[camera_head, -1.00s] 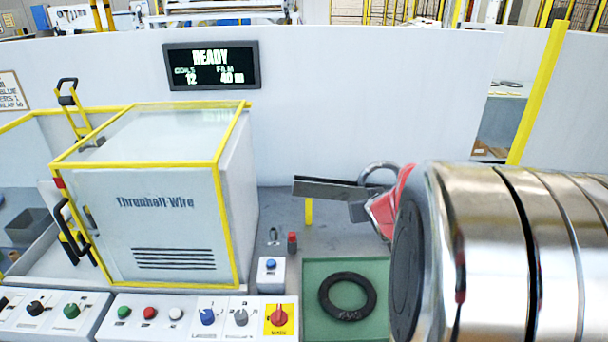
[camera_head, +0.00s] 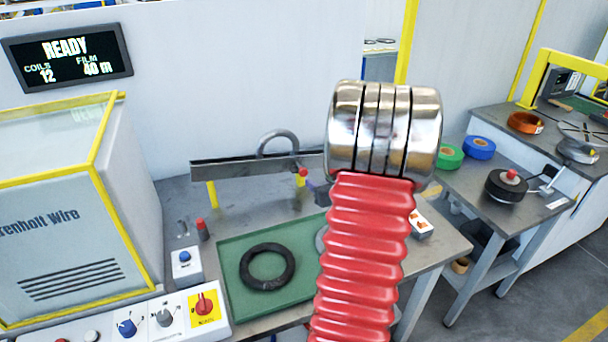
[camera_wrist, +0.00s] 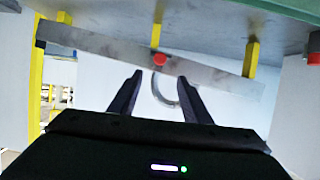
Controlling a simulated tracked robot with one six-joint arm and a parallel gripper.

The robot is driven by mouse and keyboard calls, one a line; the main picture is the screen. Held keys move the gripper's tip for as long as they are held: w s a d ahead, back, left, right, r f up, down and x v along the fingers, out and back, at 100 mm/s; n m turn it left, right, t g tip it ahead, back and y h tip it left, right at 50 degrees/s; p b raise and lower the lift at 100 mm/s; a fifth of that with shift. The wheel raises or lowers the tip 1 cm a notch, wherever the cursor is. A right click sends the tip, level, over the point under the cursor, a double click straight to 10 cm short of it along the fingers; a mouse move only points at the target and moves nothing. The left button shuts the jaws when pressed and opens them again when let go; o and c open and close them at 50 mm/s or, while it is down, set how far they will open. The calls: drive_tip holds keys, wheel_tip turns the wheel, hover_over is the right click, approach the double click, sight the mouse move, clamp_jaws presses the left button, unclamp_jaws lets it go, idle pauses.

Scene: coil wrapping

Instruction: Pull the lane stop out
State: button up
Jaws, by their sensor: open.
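A red knob (camera_head: 302,172), which looks like the lane stop, sits at the grey rail (camera_head: 235,170) on yellow posts. A grey ring (camera_head: 277,142) stands at the rail, just left of the knob. In the wrist view, which looks upside down, the red knob (camera_wrist: 160,60) shows against the rail (camera_wrist: 100,56), just beyond my fingertips. My gripper (camera_wrist: 160,77) is open and empty, its two dark fingers apart on either side of the knob's line. The ring (camera_wrist: 163,92) shows between the fingers. In the head view my arm hides most of the gripper.
A green mat (camera_head: 235,301) with a black ring (camera_head: 266,267) lies before the rail. A red-capped post (camera_head: 202,229) stands left of it. A glazed machine (camera_head: 60,215) is at left.

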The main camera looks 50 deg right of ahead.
sight(304, 173)
drive_tip(key=x, duration=1.3)
drive_tip(key=shift+w+d+f, duration=0.15)
drive_tip(key=shift+w+f, duration=0.05)
drive_tip(key=shift+w, duration=0.15)
drive_tip(key=shift+c, duration=0.2)
clamp_jaws()
idle(0.3)
